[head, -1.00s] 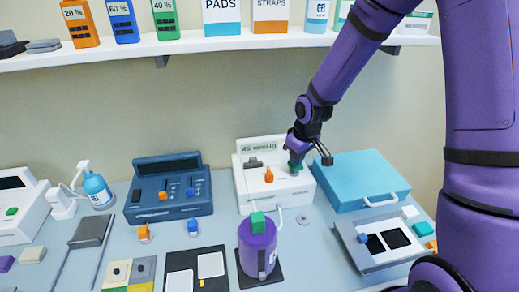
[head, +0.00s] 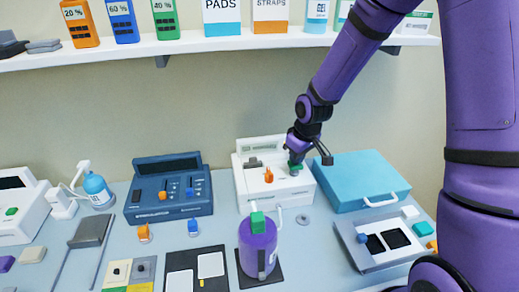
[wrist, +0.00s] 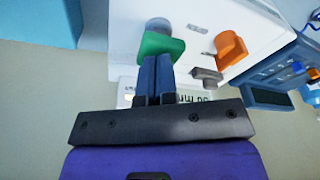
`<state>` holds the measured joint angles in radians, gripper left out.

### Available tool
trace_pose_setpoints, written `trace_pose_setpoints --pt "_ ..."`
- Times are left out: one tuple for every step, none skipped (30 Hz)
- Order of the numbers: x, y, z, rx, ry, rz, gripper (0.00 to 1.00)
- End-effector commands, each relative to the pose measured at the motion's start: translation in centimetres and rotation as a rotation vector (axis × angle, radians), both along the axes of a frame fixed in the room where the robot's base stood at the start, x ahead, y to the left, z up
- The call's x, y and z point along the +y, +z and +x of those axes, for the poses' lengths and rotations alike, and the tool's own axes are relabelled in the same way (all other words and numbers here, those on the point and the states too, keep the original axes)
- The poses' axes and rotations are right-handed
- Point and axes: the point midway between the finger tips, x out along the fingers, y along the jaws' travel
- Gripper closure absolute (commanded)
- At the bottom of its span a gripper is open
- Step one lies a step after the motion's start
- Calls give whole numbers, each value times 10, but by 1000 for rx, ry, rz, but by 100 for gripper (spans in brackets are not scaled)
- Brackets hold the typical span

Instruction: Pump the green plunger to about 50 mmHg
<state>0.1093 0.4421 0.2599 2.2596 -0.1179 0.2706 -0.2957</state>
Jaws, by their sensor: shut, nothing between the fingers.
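The white pump unit (head: 262,193) stands at the back of the bench, with a display (head: 262,143) along its top rear. Its green plunger (head: 296,166) is on the right side of its top. In the wrist view the green plunger (wrist: 160,46) sits on a grey round stem. My gripper (wrist: 158,62) is shut and empty, its fingertips against or just over the plunger's edge; contact is unclear. The display (wrist: 190,98) is upside down and partly hidden by the fingers in the wrist view. I cannot read its figure surely. In the head view no figure is legible.
An orange knob (head: 269,175) and a grey part (head: 254,162) sit left of the plunger. A teal case (head: 360,180) stands close on the right, a blue console (head: 170,190) on the left. A purple bottle (head: 258,250) with a green top stands in front. A shelf (head: 220,44) runs above.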

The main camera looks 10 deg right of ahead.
Motion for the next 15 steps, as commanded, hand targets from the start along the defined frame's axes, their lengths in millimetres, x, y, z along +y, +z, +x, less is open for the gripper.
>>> trace_pose_setpoints --pt "0 4 0 -1 -1 0 100" --pt "0 6 0 -1 -1 0 100" --pt "0 9 0 -1 -1 0 100" --pt "0 11 0 -1 -1 0 100" --pt "0 13 0 -1 -1 1 100" --pt "0 16 0 -1 -1 0 100" --pt "0 17 0 -2 -1 0 100" --pt "0 19 0 -1 -1 0 100" --pt "0 22 0 -1 -1 0 100" --pt "0 24 0 -1 -1 0 100" --pt "0 26 0 -1 -1 0 100" --pt "0 28 0 -1 0 0 100" --pt "0 29 0 -1 0 0 100" --pt "0 29 0 -1 0 0 100" --pt "0 30 0 -1 0 0 100"
